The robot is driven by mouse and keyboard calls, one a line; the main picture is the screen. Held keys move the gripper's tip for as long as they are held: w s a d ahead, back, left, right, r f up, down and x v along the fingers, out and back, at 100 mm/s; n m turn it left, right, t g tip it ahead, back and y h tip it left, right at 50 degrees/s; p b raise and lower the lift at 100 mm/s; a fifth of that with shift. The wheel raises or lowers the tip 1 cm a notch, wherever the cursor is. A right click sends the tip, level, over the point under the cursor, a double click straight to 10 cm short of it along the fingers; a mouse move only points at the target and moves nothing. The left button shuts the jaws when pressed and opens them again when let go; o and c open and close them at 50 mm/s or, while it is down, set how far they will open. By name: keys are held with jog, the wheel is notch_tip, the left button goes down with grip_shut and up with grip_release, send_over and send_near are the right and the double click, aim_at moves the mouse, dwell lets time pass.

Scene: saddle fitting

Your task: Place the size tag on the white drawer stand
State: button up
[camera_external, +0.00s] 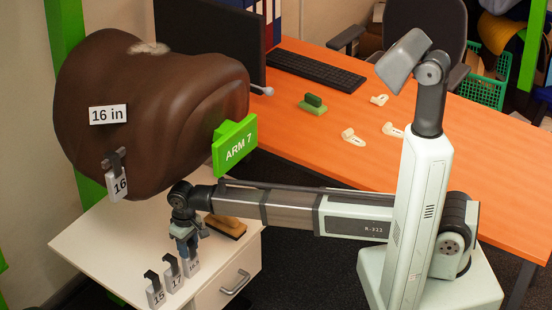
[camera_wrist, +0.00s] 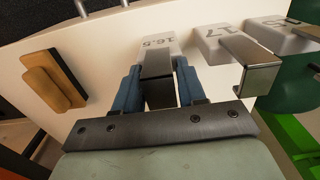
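The white drawer stand (camera_external: 95,240) is at the lower left in the external view; its pale top also shows in the wrist view (camera_wrist: 110,60). My gripper (camera_external: 190,240) is low over its front edge. In the wrist view my gripper's blue fingers (camera_wrist: 158,85) lie against both sides of the dark hook of the size tag marked 16.5 (camera_wrist: 160,42), shut on it. In the external view this tag (camera_external: 192,264) is at the stand's edge, in line with the tags marked 17 (camera_external: 174,274) and 15 (camera_external: 155,292). Contact beneath it is unclear.
A brown saddle (camera_external: 180,90) above the stand bears a "16 in" label (camera_external: 108,115) and a hanging 16 tag (camera_external: 118,184). A wooden-backed brush (camera_external: 226,226) lies on the stand. The orange desk (camera_external: 350,170) is behind.

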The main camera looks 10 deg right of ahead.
jog(key=o, duration=0.3)
jog(key=shift+r, duration=3.9)
